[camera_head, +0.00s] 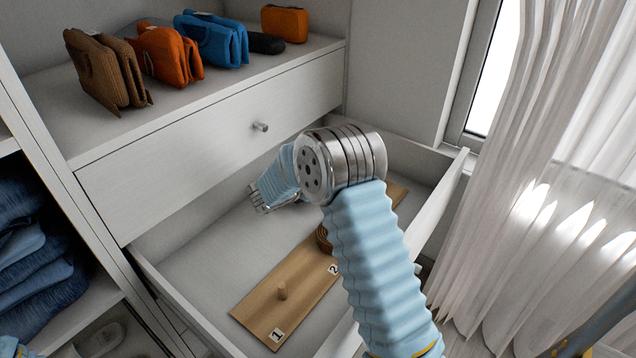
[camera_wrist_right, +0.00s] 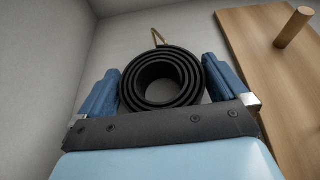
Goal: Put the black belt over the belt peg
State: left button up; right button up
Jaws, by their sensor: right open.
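The black belt (camera_wrist_right: 163,80) is a rolled coil with its buckle end sticking up, lying on the drawer floor in the right wrist view. My right gripper (camera_wrist_right: 162,72) is open, with one blue finger on each side of the coil. In the head view my right gripper (camera_head: 260,203) is low inside the open drawer, and the black belt is hidden there. The wooden peg board (camera_head: 258,310) lies in the drawer. Its peg by label 1 (camera_head: 282,291) is bare, and a brown coil (camera_head: 323,238) sits near label 2.
The open drawer's walls (camera_head: 437,205) surround the board and my right gripper. A closed drawer (camera_head: 215,135) is above, under a shelf holding several bags (camera_head: 168,55). Folded jeans (camera_head: 35,265) are at left, a curtain (camera_head: 560,180) at right.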

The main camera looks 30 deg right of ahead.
jog(key=c, duration=0.9)
jog(key=shift+r, duration=0.2)
jog(key=shift+r, duration=0.25)
notch_tip(320, 180, up, 2)
jog(key=shift+r+p, duration=0.25)
jog(key=shift+p, duration=0.05)
jog(key=s+a+r+p, duration=0.1)
jog(key=s+a+r, duration=0.3)
jog(key=s+r, duration=0.7)
jog(key=d+f+m+g, duration=0.1)
jog(key=d, duration=0.3)
jog(key=s+d+f+m+g, duration=0.1)
jog(key=d+m+g, duration=0.1)
jog(key=d, duration=0.3)
jog(key=d+f+m+g+b, duration=0.1)
jog(key=d+f+g, duration=0.1)
jog(key=d, duration=0.3)
jog(key=shift+s+h, duration=0.2)
jog(key=shift+h, duration=0.2)
jog(key=shift+f, duration=0.15)
